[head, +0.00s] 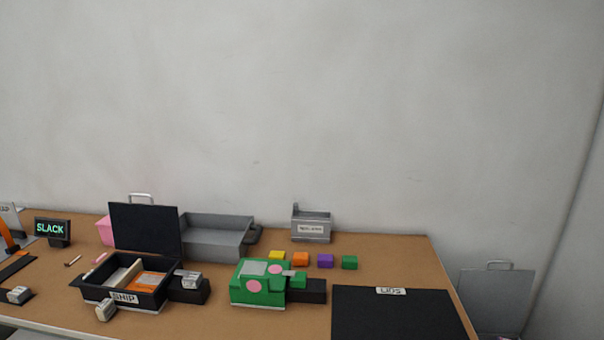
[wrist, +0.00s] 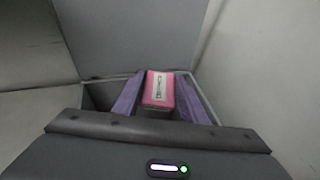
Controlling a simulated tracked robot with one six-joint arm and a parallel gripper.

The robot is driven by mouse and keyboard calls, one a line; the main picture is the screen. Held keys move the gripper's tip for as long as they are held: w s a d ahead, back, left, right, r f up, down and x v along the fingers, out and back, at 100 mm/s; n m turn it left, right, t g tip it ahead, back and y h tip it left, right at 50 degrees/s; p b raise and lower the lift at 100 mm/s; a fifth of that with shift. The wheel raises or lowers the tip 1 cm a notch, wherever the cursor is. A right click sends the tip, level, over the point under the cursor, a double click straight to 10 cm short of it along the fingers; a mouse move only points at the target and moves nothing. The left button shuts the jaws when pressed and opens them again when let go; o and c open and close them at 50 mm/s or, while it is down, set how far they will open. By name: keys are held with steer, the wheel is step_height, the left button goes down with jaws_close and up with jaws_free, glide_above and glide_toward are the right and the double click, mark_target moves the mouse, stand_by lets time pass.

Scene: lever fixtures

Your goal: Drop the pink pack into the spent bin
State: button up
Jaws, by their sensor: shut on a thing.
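In the wrist view, the pink pack (wrist: 158,97) with a pale label sits between the two purple fingers of my gripper (wrist: 160,80), which is shut on it. Behind and around them is an open grey bin (wrist: 98,94) with its grey lid (wrist: 145,38) standing up. I cannot read a name on this bin. The pack appears over or within the bin's mouth; its exact height is unclear. In the head view, a grey lid-like panel with a handle (head: 495,300) stands right of the table, and a small pink patch shows at the bottom edge below it. My gripper is not clearly seen there.
The table (head: 400,262) holds a black SHIP box (head: 90,292) with a raised black lid, a grey tray (head: 212,238), a green fixture (head: 243,290), several coloured blocks (head: 300,259), a small labelled grey box (head: 311,229) and a flat black LIDS panel (head: 395,315). A plain wall stands behind.

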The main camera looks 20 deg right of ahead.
steer(key=o, duration=1.1)
steer(key=shift+o, duration=0.2)
step_height(320, 180, up, 10)
stand_by(0.7)
